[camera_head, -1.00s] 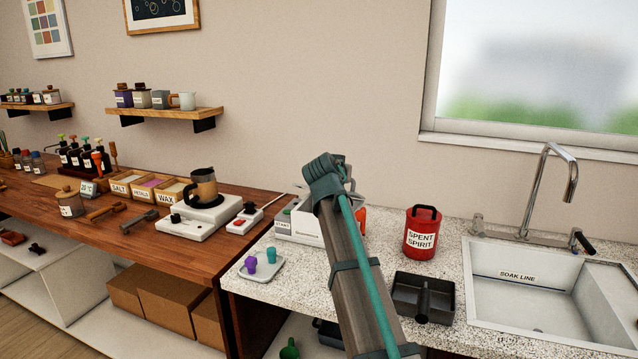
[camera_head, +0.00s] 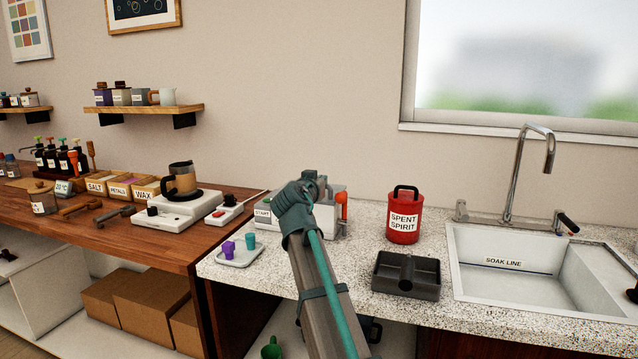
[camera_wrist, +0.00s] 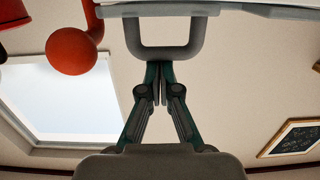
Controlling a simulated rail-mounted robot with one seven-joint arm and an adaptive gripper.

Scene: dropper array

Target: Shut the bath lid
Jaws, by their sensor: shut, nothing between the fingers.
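The bath is a white box with a START label (camera_head: 264,213), standing on the speckled counter, mostly hidden behind my arm. An orange-red knob (camera_head: 341,198) stands at its right side and also shows in the wrist view (camera_wrist: 72,51). In the wrist view, which is upside down, a grey U-shaped handle (camera_wrist: 187,53) sits on the pale edge of what looks like the lid (camera_wrist: 235,9). My gripper (camera_wrist: 160,68) is shut and empty, its tips at the handle's crossbar; I cannot tell if they touch. In the head view my gripper (camera_head: 318,182) is over the bath; the lid's angle is hidden.
A red SPENT SPIRIT can (camera_head: 404,216) and a dark tray (camera_head: 406,276) stand right of the bath, before the sink (camera_head: 510,272). A small tray (camera_head: 238,258) with purple and teal cups is at front left. A hotplate (camera_head: 178,212) stands further left.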

